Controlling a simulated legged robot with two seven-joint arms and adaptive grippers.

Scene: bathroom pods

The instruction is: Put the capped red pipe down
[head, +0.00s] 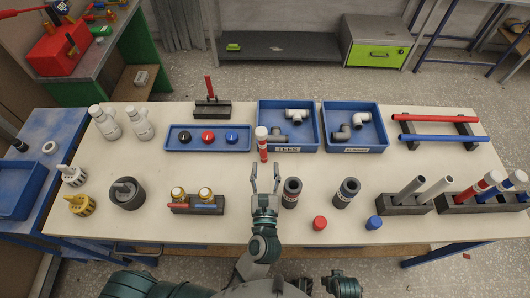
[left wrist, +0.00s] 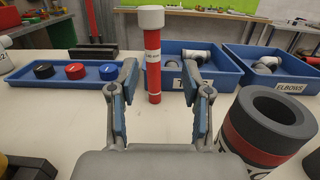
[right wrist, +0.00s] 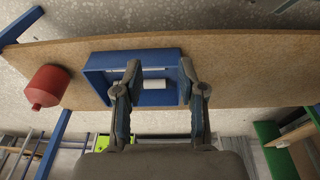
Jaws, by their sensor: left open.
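The capped red pipe (head: 263,150) stands upright on the pale table, just in front of the blue tees tray. It has a white cap and a white label band. In the left wrist view the red pipe (left wrist: 154,80) shows between and beyond my finger tips, apart from both. My left gripper (head: 265,172) is open and empty on the near side of the pipe; its spread fingers also show in the left wrist view (left wrist: 158,80). My right gripper (right wrist: 160,68) has its fingers apart with nothing seen between them.
Two dark cylinders (head: 291,192) (head: 347,192) stand right of my left gripper. A blue tray of three discs (head: 208,151) lies behind left. Blue tees (head: 287,149) and elbows trays (head: 362,149) are behind.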

